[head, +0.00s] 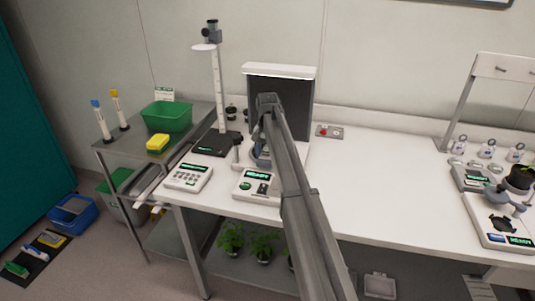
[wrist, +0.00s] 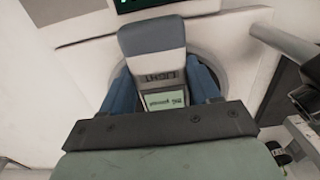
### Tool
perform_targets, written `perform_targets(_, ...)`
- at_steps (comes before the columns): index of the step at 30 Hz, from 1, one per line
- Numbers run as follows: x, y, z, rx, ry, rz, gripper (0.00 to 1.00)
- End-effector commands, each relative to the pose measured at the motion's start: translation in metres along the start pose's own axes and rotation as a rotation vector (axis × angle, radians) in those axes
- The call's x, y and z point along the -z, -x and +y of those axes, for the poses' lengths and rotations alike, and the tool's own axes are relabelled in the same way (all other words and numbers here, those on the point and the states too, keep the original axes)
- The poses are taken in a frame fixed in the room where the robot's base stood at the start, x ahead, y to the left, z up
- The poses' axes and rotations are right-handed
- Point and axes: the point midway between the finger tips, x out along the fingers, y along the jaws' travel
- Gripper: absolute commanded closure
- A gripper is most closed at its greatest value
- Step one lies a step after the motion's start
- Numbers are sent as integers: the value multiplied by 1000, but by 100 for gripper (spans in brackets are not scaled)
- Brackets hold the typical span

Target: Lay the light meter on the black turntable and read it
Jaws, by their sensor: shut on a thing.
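My gripper (wrist: 162,85) has its blue fingers on either side of the light meter (wrist: 152,42), a grey handheld device marked LIGHT with a small lit greenish screen. The meter lies between the fingers and its grey head sticks out past them. Behind it in the wrist view is a pale surface with a round dark outline, partly covered by the meter; I cannot tell whether the meter touches it. In the head view my gripper (head: 261,152) is in front of the black-backed station (head: 294,104), and my arm hides most of the meter and the turntable area.
A black-based stand with a tall white post (head: 219,95) is close on the left.

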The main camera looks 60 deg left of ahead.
Motion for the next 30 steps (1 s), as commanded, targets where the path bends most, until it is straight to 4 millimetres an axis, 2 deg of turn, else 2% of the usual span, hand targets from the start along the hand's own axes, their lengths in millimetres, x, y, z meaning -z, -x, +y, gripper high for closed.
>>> perform_targets(9,0,-2,0,0,0,1,77)
perform_targets(10,0,-2,0,0,0,0,38)
perform_targets(18,0,-2,0,0,0,0,13)
perform_targets(26,0,0,0,0,0,1,13)
perform_targets(30,1,10,0,1,0,2,13)
